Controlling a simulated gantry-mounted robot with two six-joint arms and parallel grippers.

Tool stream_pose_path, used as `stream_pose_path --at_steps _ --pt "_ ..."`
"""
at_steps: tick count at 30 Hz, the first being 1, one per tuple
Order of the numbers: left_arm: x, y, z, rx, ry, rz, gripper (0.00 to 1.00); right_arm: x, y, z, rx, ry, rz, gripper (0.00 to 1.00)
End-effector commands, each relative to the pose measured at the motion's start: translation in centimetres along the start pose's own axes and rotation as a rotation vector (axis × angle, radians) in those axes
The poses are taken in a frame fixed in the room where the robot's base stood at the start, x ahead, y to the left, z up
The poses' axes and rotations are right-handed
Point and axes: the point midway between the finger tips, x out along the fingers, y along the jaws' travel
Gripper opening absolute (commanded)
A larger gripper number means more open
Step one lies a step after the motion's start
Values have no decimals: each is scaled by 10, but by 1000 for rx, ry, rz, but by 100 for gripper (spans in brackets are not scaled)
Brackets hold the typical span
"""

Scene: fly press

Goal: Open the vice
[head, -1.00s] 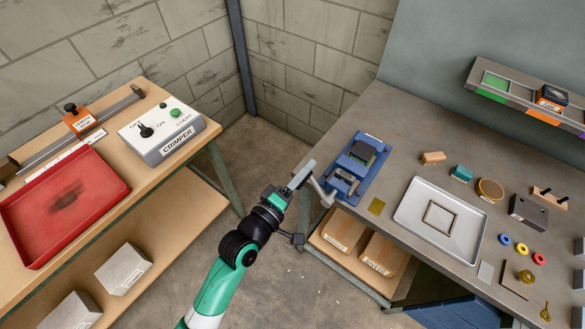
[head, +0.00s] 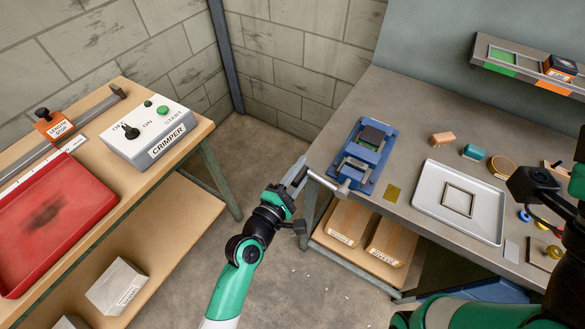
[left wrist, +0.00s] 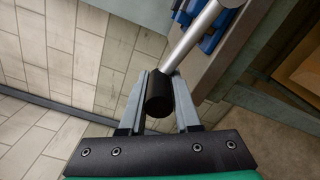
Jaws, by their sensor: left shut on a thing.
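The blue vice (head: 352,173) is fixed near the left edge of the grey workbench, with a dark block (head: 373,135) at its jaws. Its grey crank handle (head: 326,181) sticks out from the front toward the left. My left gripper (head: 301,172) is at the handle's outer end. In the left wrist view, the two fingers of my left gripper (left wrist: 160,98) are shut on the black handle knob (left wrist: 159,97), and the grey crank arm (left wrist: 200,38) runs up to the right. My right arm shows at the right edge; its fingers are not clear.
A silver tray (head: 425,203) and a brass plate (head: 392,193) lie right of the vice on the workbench (head: 400,105). Cardboard boxes (head: 348,220) sit on the shelf below. The crimper box (head: 150,135) and red tray (head: 85,185) are on the left bench. Open floor lies between.

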Motion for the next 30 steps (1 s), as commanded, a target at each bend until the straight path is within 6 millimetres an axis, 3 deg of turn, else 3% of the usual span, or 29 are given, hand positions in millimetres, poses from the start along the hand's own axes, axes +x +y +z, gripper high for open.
stream_pose_path --at_steps 14,15,19,30 --pt "2 -3 4 -23 -11 -5 0 -1 0 1 0 0 0 50" --pt "2 -3 4 -23 -11 -5 33 -1 0 1 0 0 0 50" --pt "2 -3 4 -21 -10 -4 56 -1 0 1 0 0 0 50" --pt "-2 -2 2 -19 -6 -3 59 1 0 -1 0 0 0 50"
